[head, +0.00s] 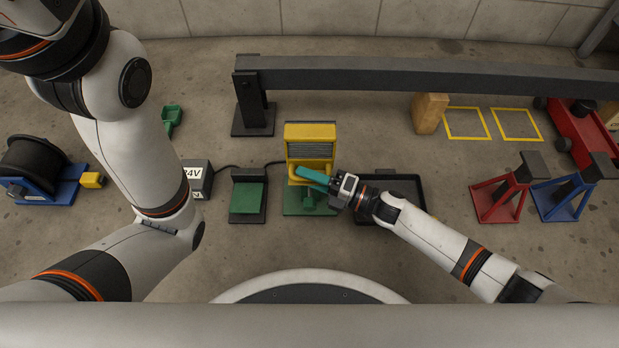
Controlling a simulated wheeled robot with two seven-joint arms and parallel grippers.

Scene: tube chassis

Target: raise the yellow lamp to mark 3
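The yellow lamp (310,131) stands upright in the middle of the head view, with a grey ribbed face and a yellow bar (293,174) low on its front. It is on a green stand (295,205) with a green knob (309,201) at the front. My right gripper (312,180) reaches in from the right, its teal fingers at the yellow bar, over the stand. The fingers overlap the bar, and I cannot tell whether they close on it. No mark numbers are readable. My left arm shows at the left, but its gripper is out of view.
A dark beam (430,77) runs behind the lamp on a post. A green-topped block (247,197) and a 24V box (197,177) stand left of the lamp. A black tray (405,185) is close on the right. Red (498,200) and blue (562,200) stands are farther right.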

